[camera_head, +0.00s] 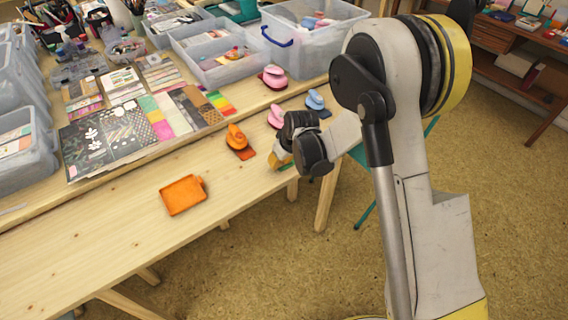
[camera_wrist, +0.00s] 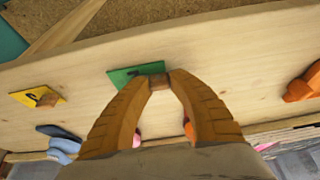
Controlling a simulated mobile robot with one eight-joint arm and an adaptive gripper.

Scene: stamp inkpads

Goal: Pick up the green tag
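The green tag (camera_wrist: 128,75) is a flat green piece with a dark mark and a small brown knob, over the pale wooden tabletop near its edge. My gripper (camera_wrist: 161,78) has its two orange-brown fingers closed in on the knob, one on each side, with no clear gap. I cannot tell whether the tag touches the table. A yellow tag (camera_wrist: 38,98) with a similar knob lies to the left in the wrist view.
An orange tray (camera_head: 183,195) and an orange punch (camera_head: 238,139) stand left of my gripper. Pink punches (camera_head: 274,77) and a blue punch (camera_head: 315,101) stand behind it. Paper sheets and clear bins (camera_head: 310,45) fill the back. The front left tabletop is clear.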

